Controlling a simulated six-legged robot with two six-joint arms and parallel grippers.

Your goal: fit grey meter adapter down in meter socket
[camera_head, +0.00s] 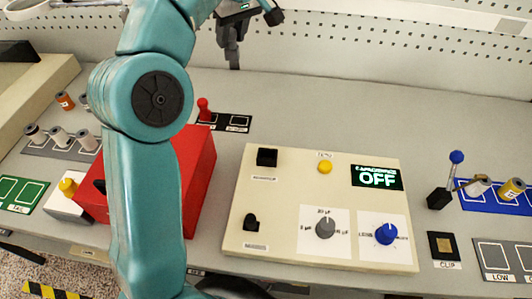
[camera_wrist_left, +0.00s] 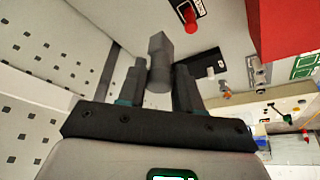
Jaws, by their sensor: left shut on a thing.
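My left gripper (camera_head: 231,40) is raised at the top of the head view, above the back of the bench. In the left wrist view, the left gripper (camera_wrist_left: 158,88) is shut on the grey meter adapter (camera_wrist_left: 159,62), a grey piece with a blocky end beyond the fingers. On the cream meter panel (camera_head: 300,180) are a black square fitting (camera_head: 267,157) and a smaller black fitting (camera_head: 250,222). Their labels are too small to read, so I cannot tell which is the meter socket. The adapter is apart from the panel. My right gripper is not in view.
A red box (camera_head: 197,170) stands left of the panel, partly behind my arm. The bench behind the panel is clear.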

